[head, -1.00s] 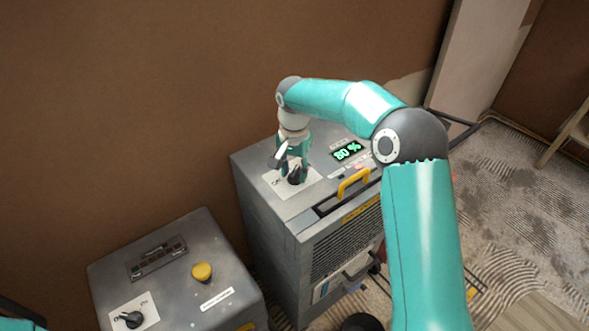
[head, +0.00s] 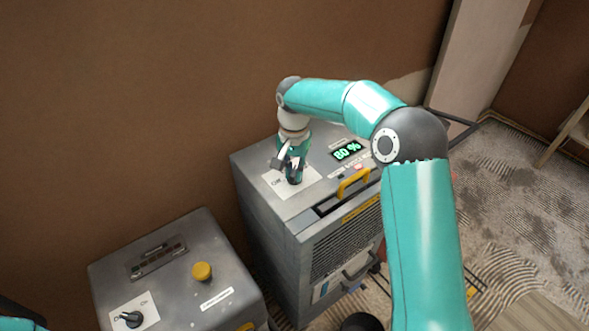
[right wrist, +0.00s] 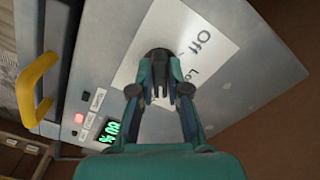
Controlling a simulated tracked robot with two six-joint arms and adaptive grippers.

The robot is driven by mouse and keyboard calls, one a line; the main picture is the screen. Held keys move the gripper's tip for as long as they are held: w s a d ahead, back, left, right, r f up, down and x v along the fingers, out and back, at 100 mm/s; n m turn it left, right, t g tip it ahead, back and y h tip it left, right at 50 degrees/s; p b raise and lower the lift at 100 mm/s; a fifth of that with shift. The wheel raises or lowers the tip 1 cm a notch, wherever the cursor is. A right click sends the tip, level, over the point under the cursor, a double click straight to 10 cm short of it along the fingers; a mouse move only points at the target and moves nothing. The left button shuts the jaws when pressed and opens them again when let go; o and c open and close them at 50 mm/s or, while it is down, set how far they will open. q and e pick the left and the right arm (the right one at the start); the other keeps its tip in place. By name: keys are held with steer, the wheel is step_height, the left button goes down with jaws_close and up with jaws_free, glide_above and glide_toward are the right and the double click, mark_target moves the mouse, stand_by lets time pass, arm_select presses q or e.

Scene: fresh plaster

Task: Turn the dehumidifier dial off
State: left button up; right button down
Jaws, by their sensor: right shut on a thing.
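The dehumidifier (head: 262,207) is a grey metal cabinet with a green "80 %" display (head: 347,150). Its black dial (head: 294,179) sits on a white label plate on the top. My right gripper (head: 291,166) points down from above and is shut on the dial. In the right wrist view, the fingers (right wrist: 160,82) close around the dark dial (right wrist: 158,54), and its label reads "Off" and a partly covered "Lo". The fingers hide much of the dial, so I cannot tell its exact setting. My left gripper is not in view.
A second grey box (head: 180,285) with a yellow button (head: 202,271) and its own black dial (head: 131,319) stands at the lower left. A yellow handle (head: 353,183) rises from the dehumidifier's top near the gripper. A brown wall is close behind.

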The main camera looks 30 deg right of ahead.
steer(key=n, duration=0.3)
steer(key=shift+r+n+p, duration=0.1)
steer(key=shift+n+p, duration=0.2)
steer(key=shift+n, duration=0.1)
steer(key=n, duration=0.3)
steer(key=shift+d+n+p, duration=0.15)
steer(key=shift+n+p, duration=0.15)
steer(key=n+p, duration=0.1)
steer(key=n, duration=0.5)
steer(key=shift+d, duration=0.15)
steer(key=n+p, duration=0.1)
steer(key=n, duration=0.3)
steer(key=shift+n, duration=0.4)
steer(key=n, duration=0.4)
steer(key=shift+w+d+n+p, duration=0.1)
steer(key=shift+w+n+p, duration=0.1)
steer(key=shift+n+p, duration=0.2)
steer(key=c, duration=1.1)
jaws_free()
steer(key=shift+c, duration=0.2)
steer(key=shift+s, duration=0.1)
